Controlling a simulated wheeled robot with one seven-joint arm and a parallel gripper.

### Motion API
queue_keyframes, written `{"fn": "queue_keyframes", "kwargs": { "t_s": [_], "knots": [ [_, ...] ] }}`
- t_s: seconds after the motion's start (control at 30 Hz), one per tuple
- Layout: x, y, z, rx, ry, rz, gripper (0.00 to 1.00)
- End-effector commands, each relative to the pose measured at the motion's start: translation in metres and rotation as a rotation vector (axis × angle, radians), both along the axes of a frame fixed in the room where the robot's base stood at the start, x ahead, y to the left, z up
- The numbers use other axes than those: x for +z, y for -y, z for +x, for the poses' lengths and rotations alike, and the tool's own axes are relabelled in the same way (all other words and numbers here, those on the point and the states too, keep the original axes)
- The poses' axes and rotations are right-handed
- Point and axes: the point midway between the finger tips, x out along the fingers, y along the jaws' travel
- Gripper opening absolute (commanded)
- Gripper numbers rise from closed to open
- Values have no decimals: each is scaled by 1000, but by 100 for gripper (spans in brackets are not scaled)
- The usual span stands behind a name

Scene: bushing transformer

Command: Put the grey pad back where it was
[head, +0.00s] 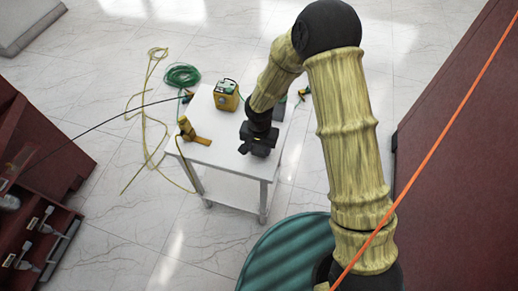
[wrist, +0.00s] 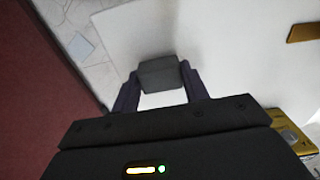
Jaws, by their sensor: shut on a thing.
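The grey pad (wrist: 160,76) is a small dark grey block between the two fingers of my gripper (wrist: 158,84) in the wrist view. My gripper is shut on it. The white table top (wrist: 235,70) lies behind the pad; I cannot tell whether the pad touches it. In the head view my gripper (head: 258,146) is over the right part of the white table (head: 222,152), near its front right edge. The pad cannot be made out there, being dark against the gripper.
A yellow box-shaped device (head: 226,95) stands at the table's back. A yellow tool (head: 192,133) lies at the left with a yellow cable hanging down. A coiled green cable (head: 183,76) is on the floor. A red-brown cabinet (head: 460,150) stands right; the table's front middle is clear.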

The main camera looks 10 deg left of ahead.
Motion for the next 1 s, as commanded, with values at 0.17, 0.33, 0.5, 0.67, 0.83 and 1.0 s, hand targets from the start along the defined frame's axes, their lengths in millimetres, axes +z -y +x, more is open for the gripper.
{"fn": "queue_keyframes", "kwargs": {
  "t_s": [0.17,0.33,0.5,0.67,0.83,1.0],
  "knots": [
    [-15,0,0,1,0,0,23],
    [-14,0,0,1,0,0,23],
    [-19,0,0,1,0,0,23],
    [-17,0,0,1,0,0,66],
    [-17,0,0,1,0,0,66],
    [-13,0,0,1,0,1,66]
  ]
}}
